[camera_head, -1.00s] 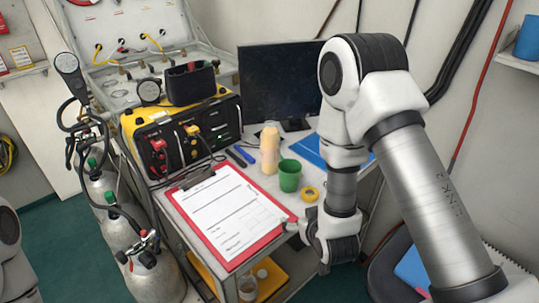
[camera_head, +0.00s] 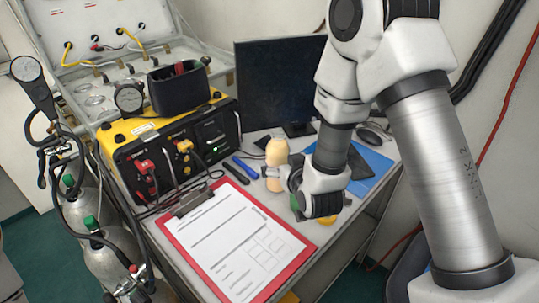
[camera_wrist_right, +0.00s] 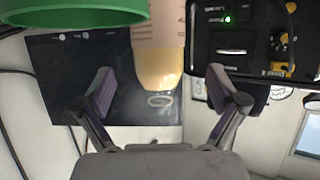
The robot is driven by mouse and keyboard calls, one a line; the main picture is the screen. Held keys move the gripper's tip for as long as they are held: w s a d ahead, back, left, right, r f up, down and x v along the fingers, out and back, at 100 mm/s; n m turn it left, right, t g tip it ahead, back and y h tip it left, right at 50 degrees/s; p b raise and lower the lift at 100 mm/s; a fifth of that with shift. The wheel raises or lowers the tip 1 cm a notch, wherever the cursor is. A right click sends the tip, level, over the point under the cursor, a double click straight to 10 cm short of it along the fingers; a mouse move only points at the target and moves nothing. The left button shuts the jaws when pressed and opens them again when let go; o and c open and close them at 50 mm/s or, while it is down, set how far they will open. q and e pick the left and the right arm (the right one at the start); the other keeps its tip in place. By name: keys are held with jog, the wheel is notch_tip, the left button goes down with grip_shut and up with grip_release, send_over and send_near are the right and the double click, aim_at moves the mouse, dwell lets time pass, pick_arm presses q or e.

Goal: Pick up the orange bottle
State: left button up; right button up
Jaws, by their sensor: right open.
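The orange bottle (camera_head: 277,153) is pale orange and stands upright on the table, in front of the monitor. Its lower part is partly hidden by my right gripper (camera_head: 281,183), whose fingers point left toward it. In the right wrist view the bottle (camera_wrist_right: 158,62) appears upside down, between the two spread fingers of my right gripper (camera_wrist_right: 165,82). That gripper is open and empty, and I cannot tell whether a finger touches the bottle. My left gripper is not in view.
A green cup (camera_wrist_right: 75,9) is close beside the bottle, mostly hidden by my gripper in the head view. A red clipboard (camera_head: 177,232) lies in front. A yellow equipment case (camera_head: 122,137) stands left, a monitor (camera_head: 275,85) behind, blue pens (camera_head: 245,168) beside the bottle.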

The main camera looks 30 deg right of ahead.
aim_at(278, 130)
jog(key=shift+w+d+f+p, duration=0.1)
jog(key=shift+w+d+p, duration=0.15)
jog(key=shift+w, duration=0.3)
jog(key=p+x, duration=0.1)
jog(key=x, duration=0.4)
jog(key=shift+s+a+f, duration=0.1)
jog(key=shift+f, duration=0.05)
jog(key=shift+w+f, duration=0.2)
jog(key=shift+w, duration=0.05)
jog(key=shift+s+r, duration=0.1)
jog(key=shift+s, duration=0.05)
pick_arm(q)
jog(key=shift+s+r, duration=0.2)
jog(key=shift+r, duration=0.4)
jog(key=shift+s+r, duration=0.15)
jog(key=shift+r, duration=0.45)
pick_arm(e)
jog(key=c, duration=1.7)
jog(key=shift+c, duration=0.2)
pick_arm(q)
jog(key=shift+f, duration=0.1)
pick_arm(e)
jog(key=shift+r, duration=0.2)
jog(key=shift+r, duration=0.2)
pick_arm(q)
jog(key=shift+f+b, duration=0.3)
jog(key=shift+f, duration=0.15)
pick_arm(e)
jog(key=shift+r, duration=4.6)
